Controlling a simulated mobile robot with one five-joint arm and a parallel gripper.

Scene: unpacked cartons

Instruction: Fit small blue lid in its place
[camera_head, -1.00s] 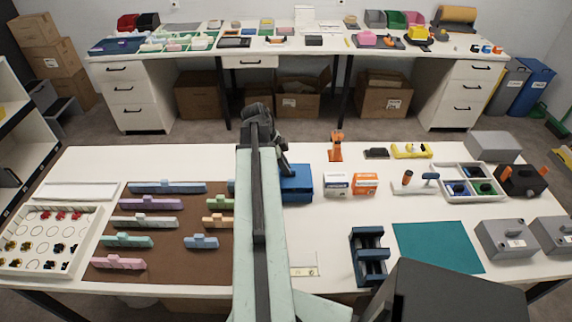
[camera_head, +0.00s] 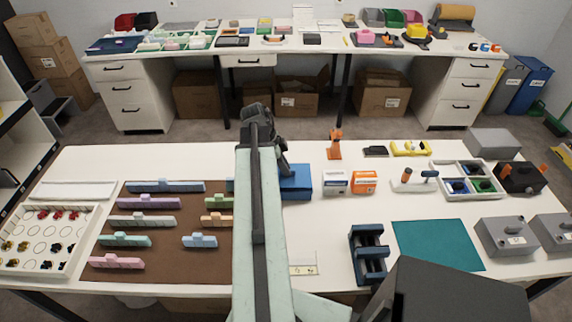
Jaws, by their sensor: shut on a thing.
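A blue box (camera_head: 297,188) stands at the back middle of the near table, just right of my arm. My gripper (camera_head: 284,168) is over its left part, pointing down, with its tips at or just above the box top. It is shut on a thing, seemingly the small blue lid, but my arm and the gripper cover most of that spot. I cannot tell the lid's edges apart from the blue box, nor whether it lies flat or touches the box.
White and orange cartons (camera_head: 364,182) stand right of the box, and an orange upright tool (camera_head: 335,146) behind them. A brown board (camera_head: 170,281) with several coloured handled strips lies left. The table front of the cartons is clear up to a dark blue stand (camera_head: 368,256).

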